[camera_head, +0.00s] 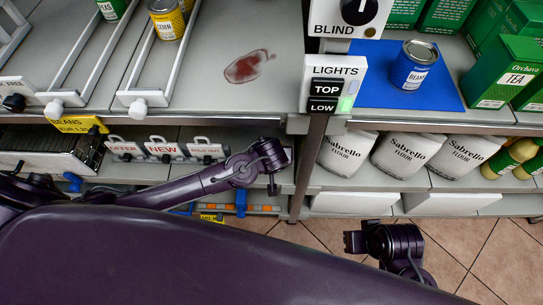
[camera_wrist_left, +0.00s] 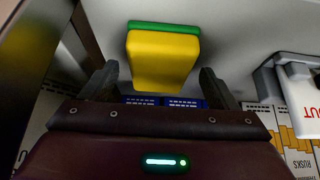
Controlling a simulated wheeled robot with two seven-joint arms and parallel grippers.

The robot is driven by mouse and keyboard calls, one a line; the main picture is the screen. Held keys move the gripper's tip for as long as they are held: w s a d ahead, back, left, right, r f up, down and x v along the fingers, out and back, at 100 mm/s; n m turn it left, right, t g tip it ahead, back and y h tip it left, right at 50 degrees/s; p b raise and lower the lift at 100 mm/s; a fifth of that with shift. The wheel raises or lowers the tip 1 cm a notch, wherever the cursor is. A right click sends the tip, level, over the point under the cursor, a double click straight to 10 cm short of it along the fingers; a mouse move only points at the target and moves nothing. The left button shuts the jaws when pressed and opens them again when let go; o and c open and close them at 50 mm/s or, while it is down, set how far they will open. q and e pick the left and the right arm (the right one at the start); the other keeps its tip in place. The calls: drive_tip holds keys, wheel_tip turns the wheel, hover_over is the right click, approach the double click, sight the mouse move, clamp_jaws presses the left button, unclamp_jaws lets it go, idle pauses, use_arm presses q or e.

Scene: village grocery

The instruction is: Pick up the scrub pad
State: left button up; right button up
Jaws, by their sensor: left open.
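The scrub pad (camera_wrist_left: 163,60), a yellow block with a green layer along its top, shows in the left wrist view against a pale grey surface. My left gripper (camera_wrist_left: 157,82) is open. Its two dark fingers stand left and right of the pad's lower part in that view, with gaps visible on both sides. I cannot tell how far the pad is in depth. In the head view my left wrist is at the shelf edge, and the pad is not visible. My right gripper (camera_head: 354,241) is low over the floor, its jaws unclear.
A shelf (camera_head: 215,100) with a red stain (camera_head: 248,66) lies above my left arm. A lights switch panel (camera_head: 333,85) is on the post. Flour bags (camera_head: 407,153) and a blue beans can (camera_head: 413,66) stand right. Floor (camera_head: 450,240) is open.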

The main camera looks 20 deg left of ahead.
use_arm(q)
drive_tip(key=shift+f, duration=0.1)
drive_tip(key=c, duration=1.1)
drive_tip(key=shift+o, duration=0.2)
